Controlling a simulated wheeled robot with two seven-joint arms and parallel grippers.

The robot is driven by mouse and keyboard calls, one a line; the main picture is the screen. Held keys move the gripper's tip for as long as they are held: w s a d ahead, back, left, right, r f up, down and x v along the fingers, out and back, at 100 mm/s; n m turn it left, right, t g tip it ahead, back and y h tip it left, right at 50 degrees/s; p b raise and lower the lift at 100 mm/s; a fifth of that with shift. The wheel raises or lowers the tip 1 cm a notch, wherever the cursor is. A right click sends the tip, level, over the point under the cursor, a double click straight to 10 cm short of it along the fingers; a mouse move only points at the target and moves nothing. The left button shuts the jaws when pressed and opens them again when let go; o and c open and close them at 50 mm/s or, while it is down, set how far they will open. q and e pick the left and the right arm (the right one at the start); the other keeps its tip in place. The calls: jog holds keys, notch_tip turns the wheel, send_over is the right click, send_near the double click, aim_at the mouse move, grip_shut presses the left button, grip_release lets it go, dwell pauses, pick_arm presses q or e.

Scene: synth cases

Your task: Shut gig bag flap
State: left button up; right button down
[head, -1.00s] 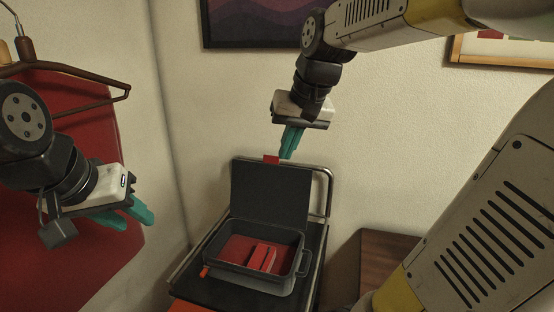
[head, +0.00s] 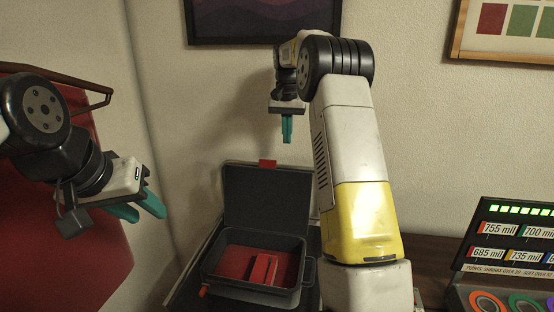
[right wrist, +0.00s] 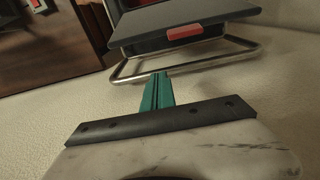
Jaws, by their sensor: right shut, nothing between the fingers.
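The gig bag is a dark grey case (head: 213,268) with a red lining and a red block (head: 263,268) inside. Its flap (head: 248,203) stands open, upright at the back, with a red tab (head: 267,163) on its top edge. In the right wrist view the flap (right wrist: 180,20) and its red tab (right wrist: 184,32) show beyond my fingers. My right gripper (head: 287,138) is shut and empty, pointing down above the flap's top edge, apart from it; its fingers also show in the right wrist view (right wrist: 158,88). My left gripper (head: 148,212) is at the left, away from the case, its teal fingers apart.
The case rests on a dark stand with a metal rail (right wrist: 240,48). A lit score panel (head: 510,240) stands on a wooden surface at the right. The wall is close behind the flap.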

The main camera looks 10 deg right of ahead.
notch_tip(320, 180, down, 10)
jog(key=shift+s+a+r, duration=0.2)
jog(key=shift+s, duration=0.3)
jog(key=shift+s+a+r, duration=0.2)
jog(key=shift+s, duration=0.25)
jog(key=shift+s+a+r, duration=0.2)
jog(key=shift+s, duration=0.3)
